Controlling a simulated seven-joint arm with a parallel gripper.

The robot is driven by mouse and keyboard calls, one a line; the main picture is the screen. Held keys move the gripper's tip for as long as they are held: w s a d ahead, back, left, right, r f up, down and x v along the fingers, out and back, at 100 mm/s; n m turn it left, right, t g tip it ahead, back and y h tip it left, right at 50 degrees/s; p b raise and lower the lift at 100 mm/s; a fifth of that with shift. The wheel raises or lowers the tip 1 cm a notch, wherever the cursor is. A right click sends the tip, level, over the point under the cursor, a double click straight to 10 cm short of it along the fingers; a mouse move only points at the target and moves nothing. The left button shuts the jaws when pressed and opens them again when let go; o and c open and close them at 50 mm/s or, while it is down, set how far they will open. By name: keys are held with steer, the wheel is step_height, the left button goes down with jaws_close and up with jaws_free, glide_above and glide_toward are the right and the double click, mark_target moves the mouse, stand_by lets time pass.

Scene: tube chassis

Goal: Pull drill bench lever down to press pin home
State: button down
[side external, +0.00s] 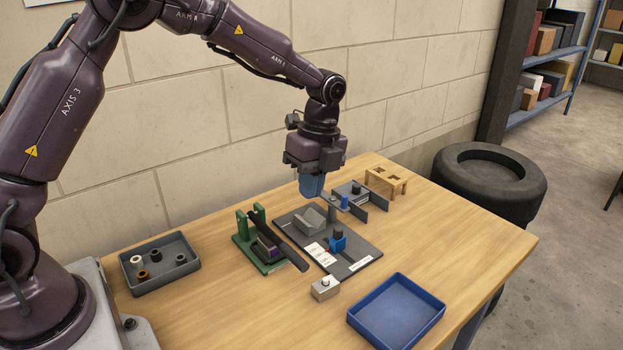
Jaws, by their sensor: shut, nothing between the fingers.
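My gripper (312,190) has blue fingers that point down and are shut and empty. It is above the back of a dark base plate (361,246), apart from the parts below as far as I can tell. A green stand (242,224) with two uprights is on the plate's left. A dark bar (291,256), which looks like a lever, slopes down from it toward the front. A small purple-grey part (268,245) lies beside the bar. A blue pin-like part (345,202) is on a dark fixture behind the plate. I cannot tell which pin is the one to press.
The plate carries a grey angled block (308,221) and a blue clamp-like part (338,240). A grey tray (191,247) with several small rings is left; an empty blue tray (402,302) is front right. A metal block (325,288) and a wooden rack (388,178) stand nearby.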

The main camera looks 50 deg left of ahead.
steer(key=s+r+n+t, duration=0.4)
steer(key=s+r+n, duration=0.4)
steer(key=s, duration=0.4)
steer(key=s+r+n+t, duration=0.3)
steer(key=s+r+n, duration=0.4)
steer(key=s+n, duration=0.4)
steer(key=m+g, duration=0.7)
steer(key=m, duration=0.7)
glide_above(296, 253)
steer(key=w, duration=0.1)
step_height(296, 253, down, 14)
steer(key=f, duration=0.1)
steer(key=w+r+m, duration=0.1)
steer(key=w+m, duration=0.1)
steer(key=m, duration=0.3)
steer(key=s+f, duration=0.1)
steer(key=f, duration=0.7)
steer(key=s+f, duration=0.1)
steer(key=f, duration=0.4)
steer(key=shift+s, duration=0.35)
